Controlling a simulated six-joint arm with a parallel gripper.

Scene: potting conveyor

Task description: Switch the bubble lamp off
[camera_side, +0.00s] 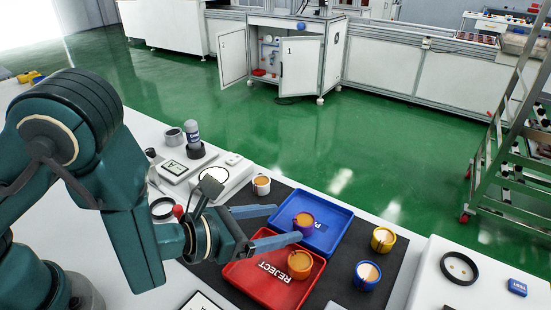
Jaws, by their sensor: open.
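My gripper (287,223) reaches in from the left with its two long grey-blue fingers spread apart. The fingertips are over the blue tray (345,222) and the edge of the red tray, close to a purple cup (304,229). The cup is not clearly between the fingers, and I see no contact. No thing is plainly marked as the bubble lamp. A round, bright white disc (214,174) on a white unit behind my gripper looks lit; I cannot tell if it is the lamp. A dark arm part covers some of it, and no switch can be made out.
A red tray (262,290) marked REJECT holds an orange cup (300,264). Yellow (383,241), blue (366,277) and white (261,186) cups stand on the dark mat. A grey-topped bottle (192,131) stands in a black holder at back left. A metal rack (505,150) is at right.

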